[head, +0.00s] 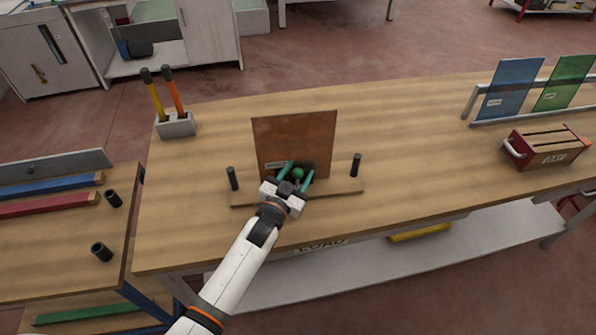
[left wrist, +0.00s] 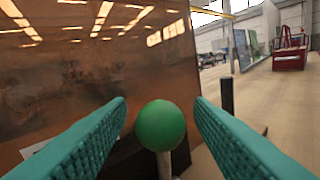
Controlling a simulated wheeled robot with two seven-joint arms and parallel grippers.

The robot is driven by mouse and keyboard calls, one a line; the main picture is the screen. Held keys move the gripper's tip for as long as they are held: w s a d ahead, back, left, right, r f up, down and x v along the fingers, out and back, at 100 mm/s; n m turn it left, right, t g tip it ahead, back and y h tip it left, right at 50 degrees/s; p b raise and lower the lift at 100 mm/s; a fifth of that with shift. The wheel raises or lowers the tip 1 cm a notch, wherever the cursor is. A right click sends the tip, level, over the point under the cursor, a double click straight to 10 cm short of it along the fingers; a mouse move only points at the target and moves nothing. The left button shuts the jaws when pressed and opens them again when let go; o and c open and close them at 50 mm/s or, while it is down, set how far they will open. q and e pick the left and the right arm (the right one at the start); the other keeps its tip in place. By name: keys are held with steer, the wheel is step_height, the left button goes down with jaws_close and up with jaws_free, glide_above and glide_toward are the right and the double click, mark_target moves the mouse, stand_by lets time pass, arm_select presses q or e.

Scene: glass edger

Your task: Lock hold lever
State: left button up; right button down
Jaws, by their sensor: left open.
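The hold lever's green ball knob (head: 298,173) stands in front of an upright brown glass panel (head: 296,137) on the workbench. In the left wrist view the green knob (left wrist: 161,126) sits on a pale metal stem, between the teal fingers and apart from both. My left gripper (head: 296,174) is open around the knob, with its fingers toward the panel. The brown panel (left wrist: 90,70) fills the left of the wrist view and shows reflections. The lever's lower part is mostly hidden by my gripper. My right gripper is not seen.
The panel stands on a wooden base (head: 340,187) with a black post (head: 356,164) on the right and another (head: 233,178) on the left. A holder with two handled tools (head: 176,124) is at back left. A red box (head: 546,147) and glass sheets (head: 510,88) stand at right.

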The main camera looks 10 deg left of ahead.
arm_select(q)
steer(key=shift+w+d, duration=0.1)
steer(key=shift+w, duration=0.15)
jaws_close()
steer(key=shift+s+f+b, duration=0.15)
steer(key=shift+f+b, duration=0.1)
steer(key=shift+b, duration=0.4)
steer(key=s+m+t+h+b, duration=0.1)
steer(key=b, duration=0.3)
steer(key=s+f+m+t+b, duration=0.1)
steer(key=b, duration=0.2)
steer(key=shift+s+d+f+m+t+h+b, duration=0.2)
steer(key=shift+s+d+m+t+h+b, duration=0.1)
steer(key=shift+d+m+t+h+b, duration=0.1)
steer(key=shift+s, duration=0.2)
steer(key=shift+s+d+f+b, duration=0.15)
steer(key=shift+s+f+b, duration=0.25)
steer(key=shift+s+f, duration=0.25)
